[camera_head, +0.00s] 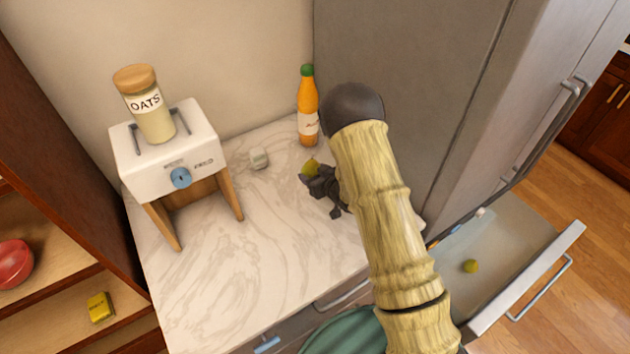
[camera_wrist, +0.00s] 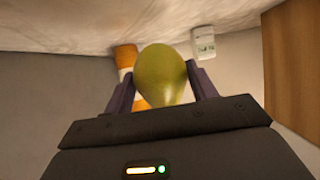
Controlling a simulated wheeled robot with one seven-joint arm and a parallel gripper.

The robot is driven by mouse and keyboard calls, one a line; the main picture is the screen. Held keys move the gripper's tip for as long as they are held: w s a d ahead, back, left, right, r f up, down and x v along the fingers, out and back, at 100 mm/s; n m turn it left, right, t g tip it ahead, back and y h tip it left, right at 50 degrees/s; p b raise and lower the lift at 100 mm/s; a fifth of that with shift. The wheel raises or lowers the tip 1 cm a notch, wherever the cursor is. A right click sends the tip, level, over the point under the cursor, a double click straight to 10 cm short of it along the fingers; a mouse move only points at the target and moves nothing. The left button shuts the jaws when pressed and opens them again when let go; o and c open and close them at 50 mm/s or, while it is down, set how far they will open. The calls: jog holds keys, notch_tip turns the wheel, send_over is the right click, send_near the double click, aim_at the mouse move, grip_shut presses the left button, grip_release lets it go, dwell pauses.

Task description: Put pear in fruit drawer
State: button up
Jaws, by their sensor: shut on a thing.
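A yellow-green pear (camera_head: 310,167) is between the fingers of my gripper (camera_head: 322,178), over the back part of the marble counter. In the wrist view the pear (camera_wrist: 163,74) fills the space between the two fingers of my gripper (camera_wrist: 160,90), which are shut on it. Whether the pear touches the counter I cannot tell. My arm hides part of the drawer's left side.
An orange bottle (camera_head: 308,112) stands behind the gripper, near the fridge (camera_head: 420,90). A white dispenser (camera_head: 165,165) with an oats jar (camera_head: 147,108) stands at left. The front counter is clear.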

jog(key=shift+f, duration=0.1)
jog(key=shift+f+p, duration=0.65)
jog(key=shift+f, duration=1.4)
jog(key=shift+f, duration=0.15)
jog(key=o, duration=1.1)
